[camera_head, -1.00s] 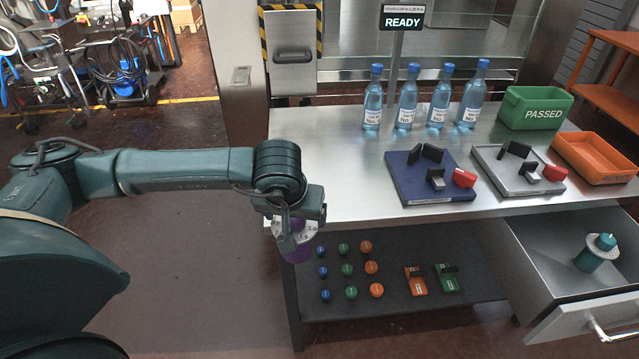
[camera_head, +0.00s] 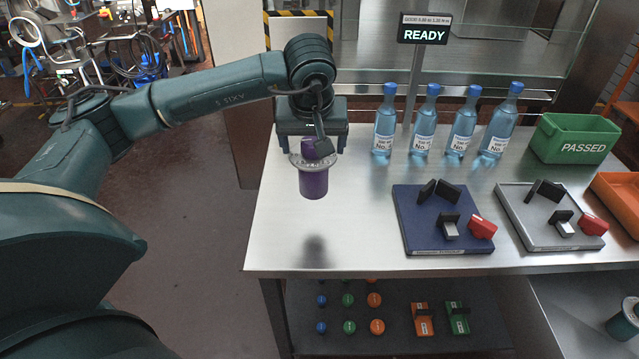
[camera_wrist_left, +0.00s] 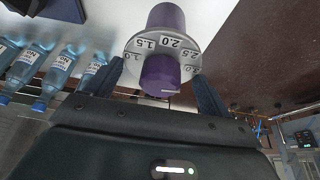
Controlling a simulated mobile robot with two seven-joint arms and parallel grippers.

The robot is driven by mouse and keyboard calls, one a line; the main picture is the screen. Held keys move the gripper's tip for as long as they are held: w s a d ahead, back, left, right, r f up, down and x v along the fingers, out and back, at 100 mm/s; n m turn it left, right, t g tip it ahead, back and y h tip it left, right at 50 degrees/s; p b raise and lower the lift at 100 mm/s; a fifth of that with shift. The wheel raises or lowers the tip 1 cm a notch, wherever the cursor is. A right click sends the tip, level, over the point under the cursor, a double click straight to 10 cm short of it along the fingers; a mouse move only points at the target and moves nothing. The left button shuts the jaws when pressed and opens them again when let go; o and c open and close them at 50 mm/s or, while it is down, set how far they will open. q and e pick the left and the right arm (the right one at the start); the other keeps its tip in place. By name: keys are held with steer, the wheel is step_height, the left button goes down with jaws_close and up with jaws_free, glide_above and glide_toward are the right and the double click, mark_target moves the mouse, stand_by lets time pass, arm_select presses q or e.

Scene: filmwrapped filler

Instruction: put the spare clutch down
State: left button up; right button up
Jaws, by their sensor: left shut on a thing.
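A purple clutch (camera_head: 314,184) with a pale numbered dial ring hangs upright from my left gripper (camera_head: 318,150). In the left wrist view the clutch (camera_wrist_left: 160,73) sits between the two fingers, its dial showing 1.5, 2.0 and 2.5. The gripper is shut on it. The clutch is above the left part of the steel table (camera_head: 345,240), apart from it, with a dark shadow or reflection below. A teal clutch (camera_head: 626,318), cut by the frame edge, stands in the open drawer (camera_head: 570,310) at lower right. My right gripper is out of view.
Several blue bottles (camera_head: 384,125) stand at the back. A blue fixture board (camera_head: 415,235), a grey one (camera_head: 520,215), a green PASSED bin (camera_head: 575,138) and an orange tray (camera_head: 620,200) fill the right. The table's left front is clear.

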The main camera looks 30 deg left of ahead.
mark_target(312, 160)
arm_select(q)
steer(key=f, duration=0.4)
steer(key=shift+s+p, duration=0.2)
steer(key=shift+p, duration=0.15)
steer(key=shift+w+f+p, duration=0.1)
steer(key=shift+f+p, duration=0.25)
steer(key=shift+f, duration=2.05)
steer(key=o, duration=2)
steer(key=shift+f, duration=0.15)
steer(key=shift+c, duration=0.2)
steer(key=b+v, duration=0.2)
steer(key=v, duration=1)
steer(key=shift+d, duration=0.15)
